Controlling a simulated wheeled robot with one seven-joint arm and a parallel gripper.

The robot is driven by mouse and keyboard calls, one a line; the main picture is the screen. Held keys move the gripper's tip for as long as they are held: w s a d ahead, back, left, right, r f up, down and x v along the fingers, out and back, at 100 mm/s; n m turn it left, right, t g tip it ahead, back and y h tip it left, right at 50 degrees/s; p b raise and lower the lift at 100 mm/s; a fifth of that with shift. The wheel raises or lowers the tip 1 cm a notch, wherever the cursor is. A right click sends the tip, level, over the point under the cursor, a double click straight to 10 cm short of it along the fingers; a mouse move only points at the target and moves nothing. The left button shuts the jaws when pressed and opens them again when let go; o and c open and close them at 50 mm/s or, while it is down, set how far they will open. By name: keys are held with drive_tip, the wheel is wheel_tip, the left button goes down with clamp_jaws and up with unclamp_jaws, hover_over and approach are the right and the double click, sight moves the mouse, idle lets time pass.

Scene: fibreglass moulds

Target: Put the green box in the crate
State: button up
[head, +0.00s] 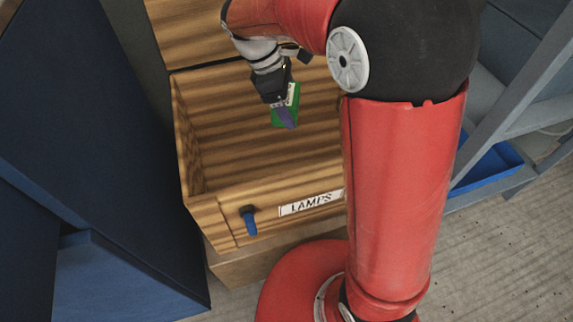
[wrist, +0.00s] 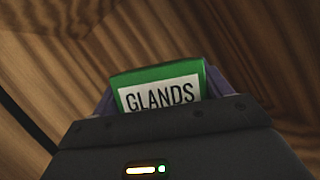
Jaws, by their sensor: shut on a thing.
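The green box (head: 284,112) is held by my gripper (head: 287,116) above the inside of an open wooden drawer labelled LAMPS (head: 250,150). In the wrist view the green box (wrist: 160,88) shows a white label reading GLANDS and sits between the two purplish fingers. My gripper is shut on the box and points down. The box appears apart from the drawer floor; its exact height cannot be told. The drawer is the only open wooden container in view, and I see nothing else lying in it. No separate crate can be made out.
A blue handle (head: 250,220) sticks out from the drawer's front. Dark blue cabinet panels (head: 90,130) stand close on the left. A grey shelf frame (head: 520,85) with a blue tray (head: 488,168) is on the right. Bare floor (head: 490,260) shows at the lower right.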

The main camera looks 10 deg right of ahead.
sight(294, 165)
wheel_tip(294, 165, down, 20)
drive_tip(key=b, duration=0.3)
drive_tip(key=shift+f+b, duration=0.1)
drive_tip(key=shift+b, duration=0.3)
drive_tip(key=shift+f, duration=0.15)
drive_tip(key=o, duration=1.1)
drive_tip(key=p+v, duration=0.2)
drive_tip(key=v, duration=1)
drive_tip(key=shift+s+a, duration=0.1)
drive_tip(key=shift+r, duration=0.2)
